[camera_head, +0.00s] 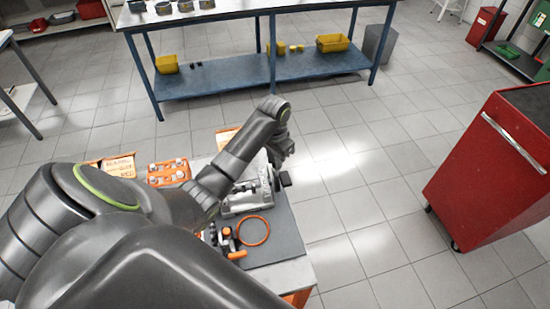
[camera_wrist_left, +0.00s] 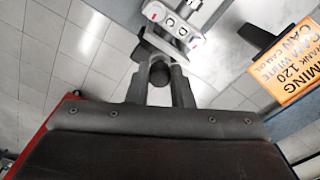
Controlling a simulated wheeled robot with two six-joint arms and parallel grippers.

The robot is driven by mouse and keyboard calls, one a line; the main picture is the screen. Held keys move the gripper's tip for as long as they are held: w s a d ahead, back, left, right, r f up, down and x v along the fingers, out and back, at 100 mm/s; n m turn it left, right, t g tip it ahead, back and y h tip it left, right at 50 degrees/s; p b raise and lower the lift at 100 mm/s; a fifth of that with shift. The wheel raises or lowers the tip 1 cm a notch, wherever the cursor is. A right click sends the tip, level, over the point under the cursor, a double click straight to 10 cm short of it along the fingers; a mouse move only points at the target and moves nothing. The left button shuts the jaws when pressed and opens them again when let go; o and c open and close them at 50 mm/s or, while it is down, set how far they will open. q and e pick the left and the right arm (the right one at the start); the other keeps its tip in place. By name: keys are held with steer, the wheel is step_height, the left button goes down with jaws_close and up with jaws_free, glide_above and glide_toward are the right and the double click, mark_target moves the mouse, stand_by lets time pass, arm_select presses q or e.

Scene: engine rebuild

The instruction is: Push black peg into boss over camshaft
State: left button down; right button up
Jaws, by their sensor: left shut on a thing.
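My left gripper (camera_head: 282,160) hangs over the right edge of the workbench, beside the grey engine part. In the left wrist view, its two fingers (camera_wrist_left: 160,88) are shut on the round dark end of the black peg (camera_wrist_left: 160,72). The rest of the peg is hidden. The light grey engine part (camera_head: 246,202) sits on the bench, partly covered by my arm. In the left wrist view its lettered, red-marked face (camera_wrist_left: 178,22) shows just beyond the fingertips. I cannot make out the boss or the camshaft. My right gripper is not in view.
An orange ring (camera_head: 253,230) and small orange-handled tools lie on the dark mat (camera_head: 283,243). An orange tray (camera_head: 168,172) stands behind my arm. An orange printed card (camera_wrist_left: 285,65) is near the engine part. A red cabinet (camera_head: 490,165) stands right, with clear floor between.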

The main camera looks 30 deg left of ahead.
arm_select(q)
steer(key=shift+f, duration=0.65)
steer(key=c, duration=1.5)
jaws_free()
steer(key=shift+r, duration=0.2)
steer(key=shift+r+p, duration=0.55)
steer(key=shift+r, duration=0.65)
steer(key=shift+r, duration=0.1)
steer(key=o, duration=0.5)
